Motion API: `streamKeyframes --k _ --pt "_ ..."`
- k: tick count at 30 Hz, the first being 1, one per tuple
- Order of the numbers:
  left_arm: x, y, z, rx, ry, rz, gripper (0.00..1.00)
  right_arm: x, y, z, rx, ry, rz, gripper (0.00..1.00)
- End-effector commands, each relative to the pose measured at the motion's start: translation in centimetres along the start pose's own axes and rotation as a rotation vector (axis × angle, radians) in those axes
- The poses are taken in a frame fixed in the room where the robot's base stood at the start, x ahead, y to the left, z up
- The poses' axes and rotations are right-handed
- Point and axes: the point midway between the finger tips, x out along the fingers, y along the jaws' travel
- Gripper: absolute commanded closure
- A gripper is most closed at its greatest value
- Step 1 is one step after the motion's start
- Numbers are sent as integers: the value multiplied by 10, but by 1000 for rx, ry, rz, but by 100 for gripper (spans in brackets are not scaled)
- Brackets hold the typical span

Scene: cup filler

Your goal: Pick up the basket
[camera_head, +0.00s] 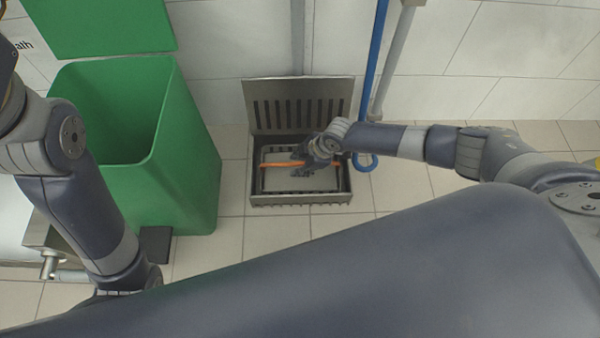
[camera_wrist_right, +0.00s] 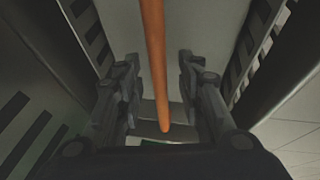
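The basket (camera_head: 272,184) is a light grey box-shaped insert with an orange bar handle (camera_head: 262,164). It sits inside a metal floor drain box (camera_head: 258,199), below its raised slotted lid (camera_head: 298,87). My right gripper (camera_head: 304,168) reaches in from the right and is over the basket, at the handle. In the right wrist view, the two fingers of my right gripper (camera_wrist_right: 158,66) are apart, with the orange handle (camera_wrist_right: 154,60) running between them. Gaps show on both sides of the handle. My left arm is at the left, and its gripper is out of the picture.
A tall green bin (camera_head: 190,150) with its lid (camera_head: 105,25) raised stands left of the drain. The tiled floor (camera_head: 275,230) before the drain is clear.

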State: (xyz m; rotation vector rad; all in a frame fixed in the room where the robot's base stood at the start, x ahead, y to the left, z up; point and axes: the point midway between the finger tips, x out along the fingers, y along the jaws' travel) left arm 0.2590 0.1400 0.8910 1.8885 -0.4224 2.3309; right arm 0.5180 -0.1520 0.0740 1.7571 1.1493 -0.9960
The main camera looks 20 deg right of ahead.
Motion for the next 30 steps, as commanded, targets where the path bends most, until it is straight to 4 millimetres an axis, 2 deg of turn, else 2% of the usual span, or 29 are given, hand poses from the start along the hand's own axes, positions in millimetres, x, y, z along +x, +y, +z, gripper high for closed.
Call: streamKeyframes --k 8,12,13,24,30 --pt "1 0 -1 0 3 1 60 1 0 -1 0 1 0 65" --pt "1 0 -1 0 3 1 60 1 0 -1 0 1 0 97" --pt "1 0 -1 0 3 1 60 1 0 0 0 1 0 100" --pt "2 0 -1 0 4 1 60 0 1 -1 0 2 1 100" --pt "6 -1 0 -1 6 -1 60 -8 2 -5 0 3 1 100"
